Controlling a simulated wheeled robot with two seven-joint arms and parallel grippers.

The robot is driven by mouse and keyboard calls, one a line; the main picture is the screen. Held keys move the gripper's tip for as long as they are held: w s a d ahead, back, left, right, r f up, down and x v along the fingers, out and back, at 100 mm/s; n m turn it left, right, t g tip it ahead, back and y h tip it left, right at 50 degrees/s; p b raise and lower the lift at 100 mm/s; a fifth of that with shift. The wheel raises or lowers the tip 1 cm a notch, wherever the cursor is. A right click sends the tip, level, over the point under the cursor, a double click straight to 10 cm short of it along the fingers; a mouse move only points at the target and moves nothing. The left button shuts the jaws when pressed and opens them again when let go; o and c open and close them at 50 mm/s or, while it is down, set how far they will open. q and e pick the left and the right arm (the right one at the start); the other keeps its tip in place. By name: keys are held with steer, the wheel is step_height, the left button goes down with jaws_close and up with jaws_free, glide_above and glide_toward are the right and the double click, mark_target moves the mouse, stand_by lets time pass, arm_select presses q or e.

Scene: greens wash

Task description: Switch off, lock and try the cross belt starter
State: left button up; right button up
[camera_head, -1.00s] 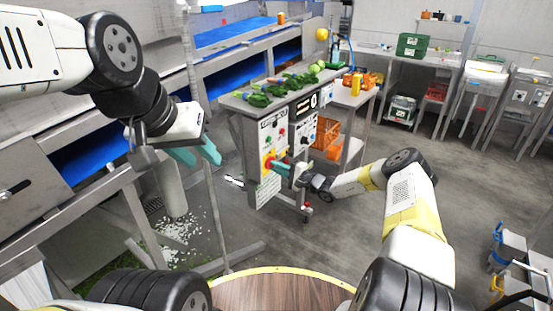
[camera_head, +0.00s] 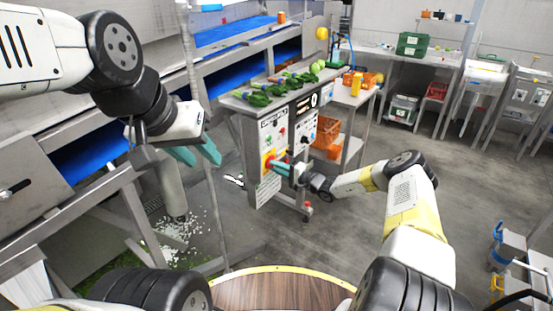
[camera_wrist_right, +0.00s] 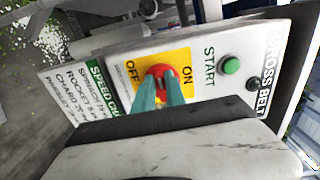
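The cross belt starter (camera_head: 274,127) is a white panel on the front of a steel stand. In the right wrist view it has a green START button (camera_wrist_right: 230,65), a black button (camera_wrist_right: 253,84) and a red rotary switch (camera_wrist_right: 160,71) on a yellow plate marked OFF and ON. My right gripper (camera_head: 273,167) is at the switch. Its teal fingers (camera_wrist_right: 160,92) lie over the red handle, one on each side, and hide part of it; I cannot tell how firmly they touch. My left gripper (camera_head: 194,154) is open and empty, left of the stand. I see no lock for certain.
Leafy greens (camera_head: 260,99) lie on the stand's top. A second control panel (camera_head: 305,124) is to the right of the starter. An orange crate (camera_head: 327,131) sits on a shelf behind. White bits (camera_head: 180,228) litter the floor at left.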

steer(key=shift+o, duration=1.3)
steer(key=shift+d, duration=0.15)
steer(key=v, duration=0.7)
steer(key=shift+s+d, duration=0.15)
steer(key=shift+s, duration=0.1)
